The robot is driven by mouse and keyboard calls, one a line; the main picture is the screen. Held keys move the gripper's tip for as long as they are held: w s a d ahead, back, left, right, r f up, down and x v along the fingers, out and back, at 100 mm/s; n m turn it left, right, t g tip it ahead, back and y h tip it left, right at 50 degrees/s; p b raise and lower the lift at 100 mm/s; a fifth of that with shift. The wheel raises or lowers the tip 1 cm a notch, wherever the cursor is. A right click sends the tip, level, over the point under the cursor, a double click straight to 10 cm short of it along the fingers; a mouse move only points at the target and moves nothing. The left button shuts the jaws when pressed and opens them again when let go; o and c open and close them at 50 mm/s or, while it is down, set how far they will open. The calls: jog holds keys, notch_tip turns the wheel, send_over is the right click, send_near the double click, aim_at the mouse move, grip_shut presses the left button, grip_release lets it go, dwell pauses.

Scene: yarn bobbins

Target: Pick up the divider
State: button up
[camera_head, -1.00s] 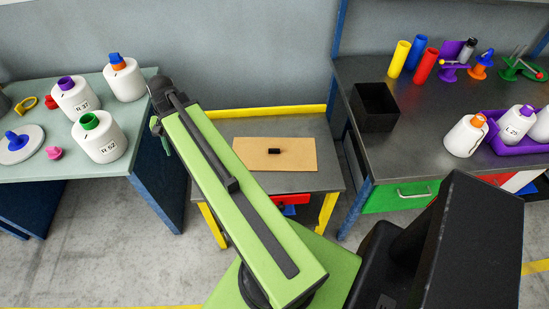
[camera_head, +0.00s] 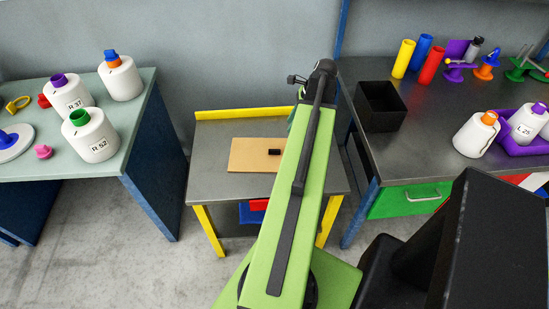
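I cannot tell for certain which thing is the divider. A small black block (camera_head: 274,152) lies on a tan board (camera_head: 248,160) on the low middle table, close to the left side of my arm. My green arm reaches up the middle of the view. My gripper (camera_head: 297,80) shows only as a small dark shape at the arm's far end, above the back of the middle table and away from both pieces. Its fingers are too small to read.
The left table (camera_head: 140,130) carries several white bobbins. The right bench (camera_head: 420,110) holds an open black box (camera_head: 380,112), a yellow tube (camera_head: 403,58), a blue tube (camera_head: 421,52), a red tube (camera_head: 433,65) and a purple tray (camera_head: 520,146) with bobbins. The middle table's left part is clear.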

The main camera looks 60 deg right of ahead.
jog(key=b, duration=0.9)
send_over(276, 150)
jog(key=s+d, duration=0.1)
jog(key=f, duration=1)
jog(key=shift+s+d+f, duration=0.1)
jog(key=shift+s+d, duration=0.1)
jog(key=shift+w, duration=0.1)
jog(key=b+x, duration=0.4)
jog(key=shift+s+a+f+b, duration=0.2)
jog(key=shift+s+f+b, duration=0.1)
jog(key=shift+f, duration=0.15)
jog(key=shift+w+a+f, duration=0.1)
jog(key=shift+w+f, duration=0.1)
jog(key=shift+r, duration=0.2)
grip_shut()
